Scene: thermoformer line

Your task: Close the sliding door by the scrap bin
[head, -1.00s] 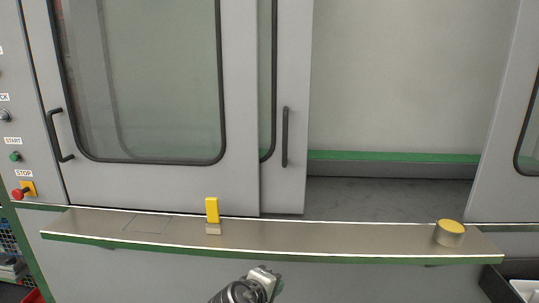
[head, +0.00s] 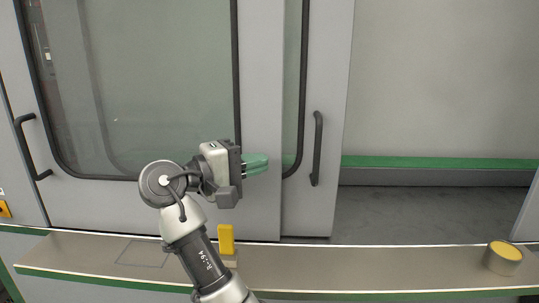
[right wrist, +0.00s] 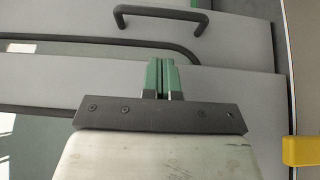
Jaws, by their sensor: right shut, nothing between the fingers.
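The grey sliding door panel (head: 335,60) with a black vertical handle (head: 317,150) stands partly behind the left door panel (head: 262,200). To its right the opening is uncovered. My right gripper (head: 262,163) has green fingers, shut and empty, pointing right in front of the left panel. It is left of the handle and apart from it. In the right wrist view the shut fingertips (right wrist: 160,70) are short of the black handle (right wrist: 160,14), which lies beyond them. The scrap bin is not clearly seen now. My left gripper is not in view.
A beige ledge (head: 400,268) with green edging runs below the doors. A yellow upright block (head: 226,240) stands on it near my right arm, and a yellow-topped round knob (head: 503,258) at the right. Another black handle (head: 30,147) is on the left panel.

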